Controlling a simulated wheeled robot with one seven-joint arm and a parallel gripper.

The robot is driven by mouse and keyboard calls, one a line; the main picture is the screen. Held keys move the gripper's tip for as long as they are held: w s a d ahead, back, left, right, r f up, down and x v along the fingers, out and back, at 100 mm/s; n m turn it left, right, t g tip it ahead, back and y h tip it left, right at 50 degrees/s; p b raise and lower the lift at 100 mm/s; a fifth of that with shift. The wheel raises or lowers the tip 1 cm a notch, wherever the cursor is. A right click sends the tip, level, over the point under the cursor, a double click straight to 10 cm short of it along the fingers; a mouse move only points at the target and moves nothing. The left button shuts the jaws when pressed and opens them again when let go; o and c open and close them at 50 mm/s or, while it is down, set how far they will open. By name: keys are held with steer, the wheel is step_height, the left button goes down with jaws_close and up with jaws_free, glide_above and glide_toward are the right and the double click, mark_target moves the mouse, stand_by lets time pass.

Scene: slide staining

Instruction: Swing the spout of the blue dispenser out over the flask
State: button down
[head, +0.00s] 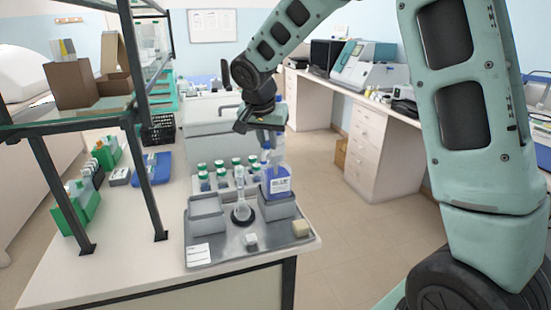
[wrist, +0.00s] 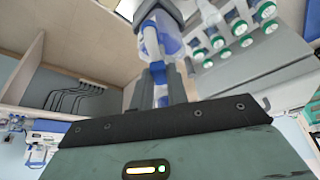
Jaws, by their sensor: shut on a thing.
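The blue dispenser (head: 278,182) is a bottle of blue liquid with a white label, at the right of the grey tray. In the wrist view its blue body (wrist: 172,42) and white-and-blue upper part show beyond my fingers. My gripper (head: 269,140) is above the dispenser, pointing down. In the wrist view my gripper (wrist: 167,85) is shut on the dispenser's spout, which is mostly hidden between the fingers. The clear flask (head: 242,208) stands upright in a dark ring on the tray, left of the dispenser. I cannot tell exactly where the spout tip points.
The grey tray (head: 222,246) also holds grey bins (head: 207,222), a pale block (head: 300,229) and a small white cube (head: 251,240). Several green-capped bottles (head: 220,172) stand behind. A shelf frame (head: 146,180) rises at the left. The floor right of the bench is clear.

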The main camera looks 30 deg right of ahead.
steer(key=w+a+m+g+p, duration=0.1)
steer(key=w+m+g+p, duration=0.1)
steer(key=w+m+g, duration=0.2)
steer(key=shift+w+a+m+h, duration=0.35)
steer(key=shift+w+m, duration=1.35)
steer(key=shift+m, duration=1.9)
steer(key=shift+d, duration=0.1)
steer(key=c, duration=1.4)
jaws_free()
steer(key=shift+o, duration=0.2)
steer(key=v, duration=1.7)
